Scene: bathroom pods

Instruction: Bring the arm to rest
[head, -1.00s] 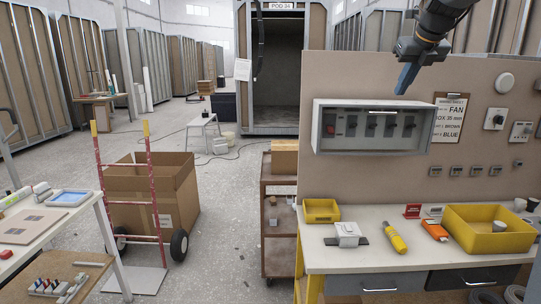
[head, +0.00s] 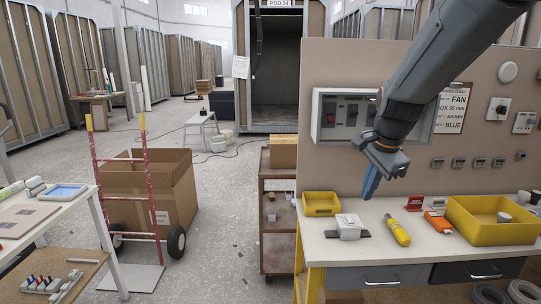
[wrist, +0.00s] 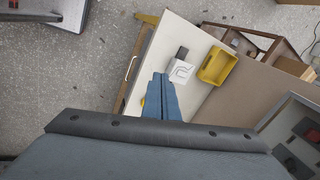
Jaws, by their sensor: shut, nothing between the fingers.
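My gripper (head: 371,184) hangs in front of the pegboard-like panel, above the white workbench, with its blue fingers pointing down. The fingers are together and empty. In the wrist view my gripper (wrist: 160,80) shows its two blue fingers side by side over the bench top. My arm comes in from the upper right of the head view and hides part of the wall box with switches (head: 340,117) and of the paper sheet (head: 453,110). A white box on a dark plate (head: 348,226) lies on the bench to the left below the fingers, apart from them.
On the bench (head: 330,250) are a small yellow bin (head: 321,204), a yellow tool (head: 397,230), an orange item (head: 438,222) and a large yellow bin (head: 480,230). A brown trolley (head: 276,240) stands left of it. Open floor lies between it and the hand truck (head: 153,200).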

